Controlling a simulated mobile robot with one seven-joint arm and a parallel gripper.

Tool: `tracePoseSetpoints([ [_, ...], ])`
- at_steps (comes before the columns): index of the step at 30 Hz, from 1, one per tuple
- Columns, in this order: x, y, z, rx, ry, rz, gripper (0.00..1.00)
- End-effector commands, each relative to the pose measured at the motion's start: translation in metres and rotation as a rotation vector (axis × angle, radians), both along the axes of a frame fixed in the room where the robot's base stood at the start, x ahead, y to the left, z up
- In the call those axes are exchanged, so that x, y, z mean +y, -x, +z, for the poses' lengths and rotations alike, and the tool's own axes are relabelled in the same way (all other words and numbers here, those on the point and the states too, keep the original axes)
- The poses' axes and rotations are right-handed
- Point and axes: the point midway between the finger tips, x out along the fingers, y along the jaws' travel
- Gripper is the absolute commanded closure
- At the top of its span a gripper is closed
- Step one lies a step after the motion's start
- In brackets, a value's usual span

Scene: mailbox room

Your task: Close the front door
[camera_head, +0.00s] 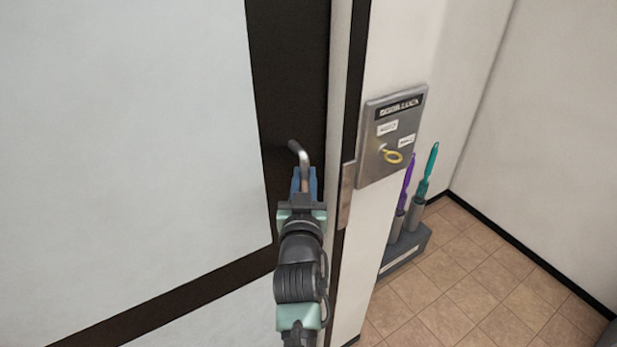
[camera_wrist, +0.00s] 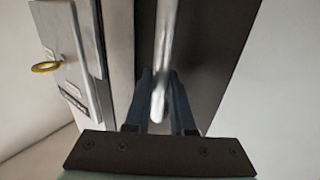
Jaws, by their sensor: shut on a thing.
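The front door (camera_head: 287,90) has a dark frame around a large pale panel and fills the left of the head view. Its metal handle (camera_head: 300,153) is a bent bar near the door's right edge. My gripper (camera_head: 304,185) is at the handle, with its blue fingers around the lower end of the bar. In the wrist view the handle (camera_wrist: 164,55) runs down between the two fingers (camera_wrist: 163,105), and they are shut on it. The door edge is close to the jamb (camera_head: 340,120). I cannot tell whether it is fully against it.
A metal strike plate (camera_head: 346,195) is on the jamb. Right of it, a grey lock panel (camera_head: 390,138) with a yellow key ring (camera_head: 392,155) is on the wall. A dark holder (camera_head: 405,247) with purple and teal handled items stands beyond. Tiled floor (camera_head: 470,270) lies clear at right.

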Motion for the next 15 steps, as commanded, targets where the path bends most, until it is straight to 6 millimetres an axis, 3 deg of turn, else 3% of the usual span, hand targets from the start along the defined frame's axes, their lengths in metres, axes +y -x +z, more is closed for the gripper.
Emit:
tracePoseSetpoints([
  [12, -0.0059, -0.0003, -0.0030, 0.009, 0.001, -0.011, 1.00],
  [13, -0.0060, -0.0003, -0.0029, 0.008, 0.001, -0.011, 0.74],
  [15, -0.0058, -0.0004, -0.0024, 0.007, 0.001, -0.011, 0.62],
])
